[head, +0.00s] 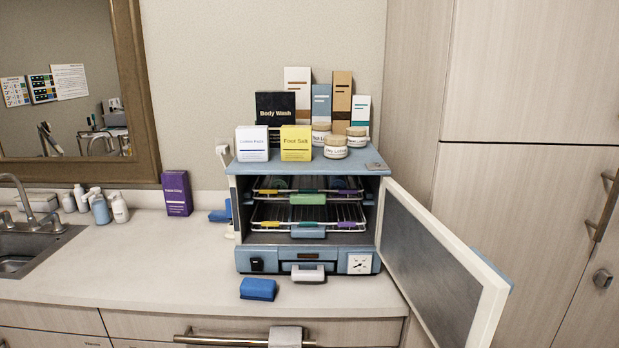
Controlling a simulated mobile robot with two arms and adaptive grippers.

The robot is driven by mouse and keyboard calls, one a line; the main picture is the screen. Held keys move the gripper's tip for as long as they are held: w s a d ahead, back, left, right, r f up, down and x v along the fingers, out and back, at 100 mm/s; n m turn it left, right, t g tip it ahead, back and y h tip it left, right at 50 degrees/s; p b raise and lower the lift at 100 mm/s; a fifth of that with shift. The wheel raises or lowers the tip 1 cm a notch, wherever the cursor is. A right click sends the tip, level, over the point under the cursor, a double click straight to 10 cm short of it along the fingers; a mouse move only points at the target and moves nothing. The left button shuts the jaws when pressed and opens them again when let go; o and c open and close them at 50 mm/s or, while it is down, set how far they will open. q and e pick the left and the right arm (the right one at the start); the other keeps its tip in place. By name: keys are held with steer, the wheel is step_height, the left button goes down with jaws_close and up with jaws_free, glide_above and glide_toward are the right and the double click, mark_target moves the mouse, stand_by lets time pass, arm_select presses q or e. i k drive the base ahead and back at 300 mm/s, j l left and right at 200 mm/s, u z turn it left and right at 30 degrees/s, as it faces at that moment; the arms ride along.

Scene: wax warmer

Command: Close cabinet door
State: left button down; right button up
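A blue-grey wax warmer cabinet (232,200) stands on the counter in the middle of the head view. Its door (440,262), a dark panel in a white frame, is hinged on the right side. The door stands wide open, swung out toward me and to the right, past the counter's front edge. Inside, two wire racks (345,212) hold items with coloured ends. Neither of my grippers shows in this view.
Boxes and jars, including a yellow box (296,143), stand on the cabinet top. A blue block (258,289) and a grey-white block (308,273) lie in front. A purple box (177,193), bottles (101,208) and a sink (30,248) are at left. Tall cupboards (530,180) are close at right.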

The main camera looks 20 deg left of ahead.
mark_target(458, 297)
steer(key=l+u, duration=0.1)
steer(key=u, duration=0.5)
steer(key=i+l+u, duration=0.25)
steer(key=l, duration=0.2)
steer(key=i+l+u, duration=0.2)
steer(key=l, duration=0.3)
steer(key=l+u, duration=0.25)
steer(key=l, duration=0.2)
steer(key=l+u, duration=0.25)
steer(key=l, duration=0.65)
steer(key=i+l, duration=0.1)
steer(key=l, duration=0.25)
